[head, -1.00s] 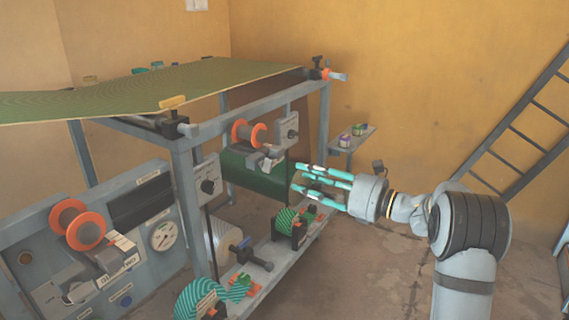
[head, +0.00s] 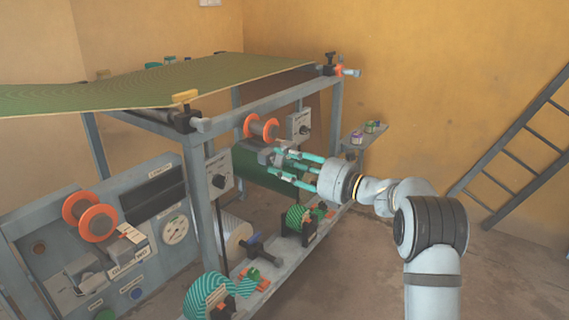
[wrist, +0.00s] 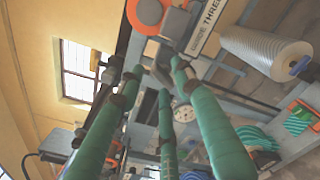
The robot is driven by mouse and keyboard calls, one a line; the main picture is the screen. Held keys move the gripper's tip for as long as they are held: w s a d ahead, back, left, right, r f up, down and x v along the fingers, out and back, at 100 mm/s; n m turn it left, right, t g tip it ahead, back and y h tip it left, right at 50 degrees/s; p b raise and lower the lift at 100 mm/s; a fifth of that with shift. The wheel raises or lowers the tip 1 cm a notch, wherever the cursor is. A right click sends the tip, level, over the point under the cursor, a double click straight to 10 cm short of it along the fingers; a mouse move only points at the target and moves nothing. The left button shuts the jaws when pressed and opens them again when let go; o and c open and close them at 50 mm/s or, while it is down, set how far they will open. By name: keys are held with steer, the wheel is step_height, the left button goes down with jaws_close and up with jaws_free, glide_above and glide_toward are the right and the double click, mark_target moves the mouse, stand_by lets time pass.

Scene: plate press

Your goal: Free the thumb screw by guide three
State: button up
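The label reading GUIDE THREE (wrist: 207,25) shows in the wrist view, beside a spool with orange flanges (wrist: 147,12). In the head view this orange-flanged spool (head: 262,127) sits on the far part of the frame, with a grey block (head: 268,153) just below it. My gripper (head: 278,160), with teal fingers, reaches the grey block from the right. In the wrist view my gripper's fingers (wrist: 155,75) are spread, with gaps between the tips. The thumb screw cannot be made out clearly; small grey parts lie near the fingertips. Contact cannot be told.
A frame post (head: 200,190) and a knob panel (head: 219,178) stand to the left. A green sheet (head: 150,85) covers the frame top. Open floor lies to the right, before a ladder (head: 520,150).

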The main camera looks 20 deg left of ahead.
steer(key=shift+c, duration=0.2)
steer(key=c, duration=0.7)
jaws_close()
